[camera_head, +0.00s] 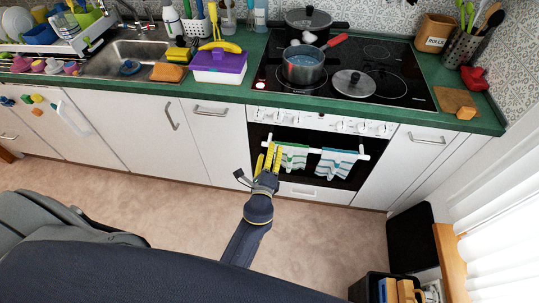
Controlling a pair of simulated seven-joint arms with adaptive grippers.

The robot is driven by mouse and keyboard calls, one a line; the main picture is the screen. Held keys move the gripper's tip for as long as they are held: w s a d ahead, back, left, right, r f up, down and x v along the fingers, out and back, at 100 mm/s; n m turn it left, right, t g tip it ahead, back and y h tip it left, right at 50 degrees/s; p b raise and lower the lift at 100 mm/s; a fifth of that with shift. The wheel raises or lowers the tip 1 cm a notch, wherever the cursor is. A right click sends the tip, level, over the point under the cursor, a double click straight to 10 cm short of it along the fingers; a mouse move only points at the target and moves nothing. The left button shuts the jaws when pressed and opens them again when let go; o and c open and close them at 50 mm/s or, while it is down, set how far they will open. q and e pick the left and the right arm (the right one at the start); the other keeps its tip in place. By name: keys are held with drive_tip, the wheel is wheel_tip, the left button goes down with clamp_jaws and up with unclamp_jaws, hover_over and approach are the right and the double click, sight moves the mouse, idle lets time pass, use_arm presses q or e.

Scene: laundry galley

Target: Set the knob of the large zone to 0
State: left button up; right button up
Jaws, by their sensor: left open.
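The white control panel (320,121) of the oven runs under the front edge of the cooktop (400,80). It carries a row of small knobs; one of the right-hand knobs (360,127) shows there. Their markings are too small to read, so I cannot tell which belongs to the large zone or how any is set. My left gripper (270,156), with yellow fingers, is open in front of the oven's left side, below the panel in the picture. It appears apart from the knobs. I see nothing between its fingers. My right gripper is out of view.
Striped towels (337,163) hang on the oven handle near my left gripper. A saucepan (303,66) with a red handle, a black pot (309,22) and a lid (354,83) are on the cooktop. A purple-and-white box (218,68) stands left. The floor (320,235) ahead is clear.

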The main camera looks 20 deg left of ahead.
use_arm(q)
drive_tip(key=shift+f+n, duration=0.25)
drive_tip(key=shift+n, duration=1.05)
drive_tip(key=s+d+f+n+g+h, duration=0.1)
drive_tip(key=s+f+n+g, duration=0.3)
drive_tip(key=f, duration=0.7)
drive_tip(key=s+d+f+n+g+h, duration=0.1)
drive_tip(key=s+f+n, duration=0.1)
drive_tip(key=s+f, duration=0.65)
drive_tip(key=s+d+f+n+g+h, duration=0.1)
drive_tip(key=s+d+f+n+g, duration=0.15)
drive_tip(key=f, duration=1.15)
drive_tip(key=s+a+f+n+g, duration=0.2)
drive_tip(key=s+f, duration=0.4)
drive_tip(key=s, duration=0.2)
drive_tip(key=s+a+f+n+g, duration=0.2)
drive_tip(key=s+f+g, duration=0.1)
drive_tip(key=s+f, duration=0.45)
drive_tip(key=s+a+f+n+g, duration=0.1)
drive_tip(key=s+a, duration=0.3)
drive_tip(key=s, duration=0.6)
drive_tip(key=s+a+f+n+g, duration=0.1)
drive_tip(key=s+a+f+g, duration=0.2)
drive_tip(key=s, duration=0.8)
drive_tip(key=shift+a+f, duration=0.45)
drive_tip(key=shift+f, duration=0.2)
